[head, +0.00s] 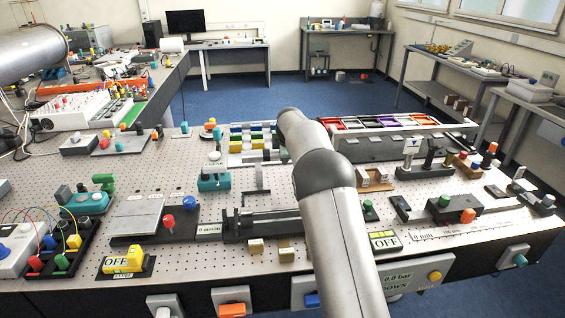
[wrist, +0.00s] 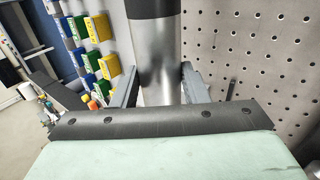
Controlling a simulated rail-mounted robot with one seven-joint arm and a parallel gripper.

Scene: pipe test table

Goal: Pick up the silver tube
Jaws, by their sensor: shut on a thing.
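In the wrist view the silver tube (wrist: 155,48) stands between the two grey fingers of my gripper (wrist: 158,72), which are shut on it. The tube is smooth bare metal with a black section at the top of the picture. Its lower end is hidden behind the dark edge of my gripper body. In the head view my grey arm runs over the table and hides my gripper and the tube.
The perforated table (head: 300,235) is crowded with fixtures. Open colored bins (head: 385,123) stand at the back right. Blue and yellow blocks (wrist: 98,28) show left of the tube.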

